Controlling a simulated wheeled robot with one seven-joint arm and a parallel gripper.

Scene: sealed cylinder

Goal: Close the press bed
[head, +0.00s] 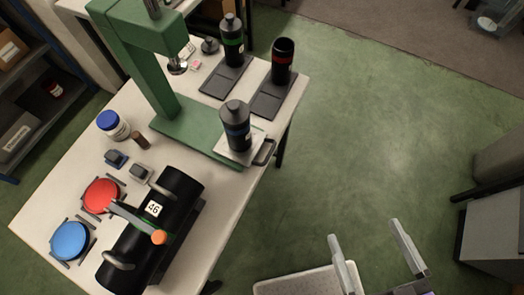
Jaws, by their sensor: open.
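The green press (165,85) stands on the white table. Its bed is a pale plate (229,157) with a dark handle (265,152) facing right, near the table's right edge. The bed sits out to the right of the press column, not under the ram (177,66). A dark grey cylinder with a blue band (236,128) stands upright on the bed. My gripper (365,230) is at the lower right over the floor, open and empty, well apart from the handle.
Two more cylinders, green-banded (232,42) and red-banded (283,62), stand on dark plates behind. A large black cylinder marked 46 (178,190) lies at the front, near red (101,196) and blue (70,241) discs. Green floor (380,130) right of the table is clear.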

